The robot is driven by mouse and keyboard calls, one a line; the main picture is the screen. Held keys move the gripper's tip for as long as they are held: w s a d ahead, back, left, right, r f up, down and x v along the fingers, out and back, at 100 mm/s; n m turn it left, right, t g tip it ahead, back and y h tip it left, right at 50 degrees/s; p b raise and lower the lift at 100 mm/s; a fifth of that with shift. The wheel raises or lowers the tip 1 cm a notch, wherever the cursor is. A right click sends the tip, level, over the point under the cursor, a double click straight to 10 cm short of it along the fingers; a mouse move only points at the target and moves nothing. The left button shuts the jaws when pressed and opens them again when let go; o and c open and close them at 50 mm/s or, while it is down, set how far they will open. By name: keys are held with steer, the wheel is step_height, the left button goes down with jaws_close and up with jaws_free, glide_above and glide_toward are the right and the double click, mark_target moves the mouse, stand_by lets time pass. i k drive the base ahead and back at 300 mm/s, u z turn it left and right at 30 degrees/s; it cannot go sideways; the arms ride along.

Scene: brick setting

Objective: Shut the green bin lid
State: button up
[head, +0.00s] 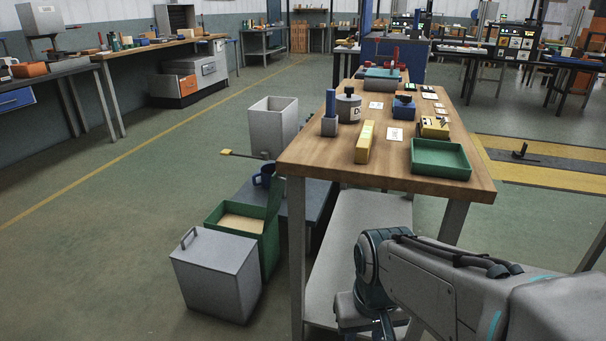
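The green bin (269,245) stands on the floor left of the wooden workbench, behind a grey lidded bin. Tan material shows inside the bin. My arm comes in from the lower right, in front of the bench's lower shelf, and runs out of the bottom edge. My gripper is not visible, and nothing of mine touches the bin or lid.
The grey bin (216,276) with a handled lid hides the green bin's front. A pale open bin (273,127) stands behind. The wooden bench (330,158), holding a green tray (440,172), and its leg (297,250) are close right. Floor at left is clear.

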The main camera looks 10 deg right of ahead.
mark_target(278, 181)
steer(key=z, duration=0.45)
steer(key=k, duration=1)
steer(key=u, duration=0.25)
steer(key=i, duration=0.55)
steer(key=u, duration=0.95)
steer(key=i, duration=0.65)
steer(key=z, duration=0.65)
steer(key=i, duration=0.8)
steer(key=z, duration=0.8)
